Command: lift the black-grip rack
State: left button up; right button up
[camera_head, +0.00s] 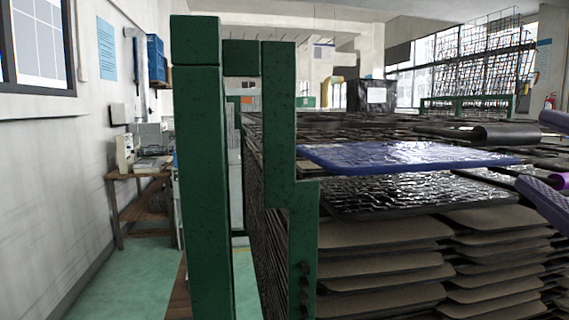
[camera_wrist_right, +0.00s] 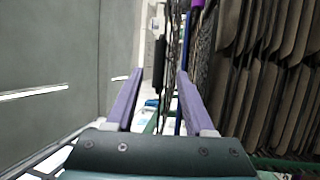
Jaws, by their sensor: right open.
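In the head view the black-grip rack shows as a dark cylindrical grip (camera_head: 505,134) on a thin dark panel at the right, above the blue-rimmed panel. My right gripper (camera_head: 530,150) comes in from the right edge, its two purple fingers apart, one higher and one lower than the grip's end. In the right wrist view the open fingers (camera_wrist_right: 160,75) point ahead with nothing held between them. A dark bar, likely the black grip (camera_wrist_right: 160,50), shows beyond the fingertips. The rest of the rack is hard to make out. My left gripper is not in view.
A blue-rimmed panel (camera_head: 400,156) lies just below the grip. Stacked brown trays (camera_head: 385,265) fill the space beneath. A green frame post (camera_head: 203,190) stands at the left of the stack. Green floor (camera_head: 120,275) is free at the left.

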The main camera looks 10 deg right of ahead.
aim_at(511, 135)
jog(key=shift+w+d+r, duration=0.1)
jog(key=shift+w+r, duration=0.05)
jog(key=shift+w, duration=0.3)
jog(key=p+x, duration=0.2)
jog(key=x, duration=0.6)
jog(key=shift+w+d, duration=0.1)
jog(key=shift+w, duration=0.3)
grip_shut()
dwell(0.7)
